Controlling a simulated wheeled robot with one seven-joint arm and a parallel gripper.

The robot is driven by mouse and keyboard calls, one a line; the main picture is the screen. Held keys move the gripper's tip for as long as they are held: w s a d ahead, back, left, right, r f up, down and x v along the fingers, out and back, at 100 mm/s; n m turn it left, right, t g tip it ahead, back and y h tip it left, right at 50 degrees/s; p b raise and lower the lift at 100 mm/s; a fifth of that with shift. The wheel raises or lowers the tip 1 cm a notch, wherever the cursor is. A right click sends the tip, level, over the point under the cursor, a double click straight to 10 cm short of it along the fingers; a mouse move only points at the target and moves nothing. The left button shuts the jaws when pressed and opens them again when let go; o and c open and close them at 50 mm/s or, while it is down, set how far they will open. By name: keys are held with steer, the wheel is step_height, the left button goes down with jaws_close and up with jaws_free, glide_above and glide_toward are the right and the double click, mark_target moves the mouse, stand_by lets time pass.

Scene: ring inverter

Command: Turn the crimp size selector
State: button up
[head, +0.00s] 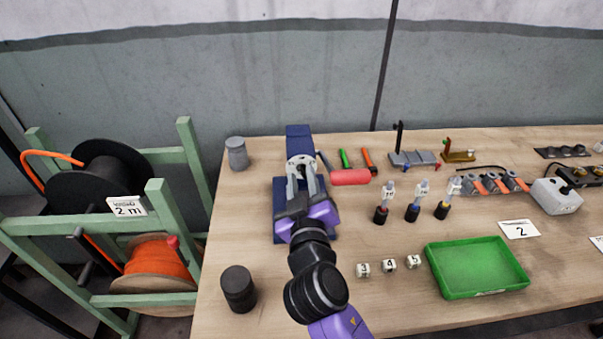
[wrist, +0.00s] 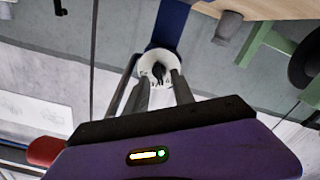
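The crimp size selector is a round white dial (head: 297,160) with a dark knob at its middle, on the blue crimping machine (head: 297,131). In the wrist view the white dial (wrist: 149,61) and its dark knob (wrist: 158,72) show just beyond my fingertips. My gripper (head: 302,172) reaches over the machine toward the dial. Its two grey fingers stand apart, with the knob between them in the wrist view (wrist: 161,78). A gap shows beside the knob, so the fingers look open. Contact and the dial's markings cannot be made out.
A red cylindrical handle (head: 350,177) lies close right of the dial. Several dark-based labelled holders (head: 412,212) stand further right, behind small numbered blocks (head: 389,264) and a green tray (head: 478,268). Grey (head: 237,153) and black (head: 238,288) cylinders stand left. A cable-reel rack (head: 160,205) flanks the table.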

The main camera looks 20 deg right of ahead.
steer(key=shift+w+d, duration=0.15)
steer(key=shift+w, duration=0.3)
steer(key=shift+c, duration=0.4)
jaws_close()
steer(key=shift+n, duration=0.3)
steer(key=shift+n+p, duration=0.45)
steer(key=shift+n, duration=0.65)
steer(key=shift+a+n+p, duration=0.2)
steer(key=shift+n+p, duration=0.25)
steer(key=shift+n, duration=1.05)
steer(key=shift+f, duration=0.1)
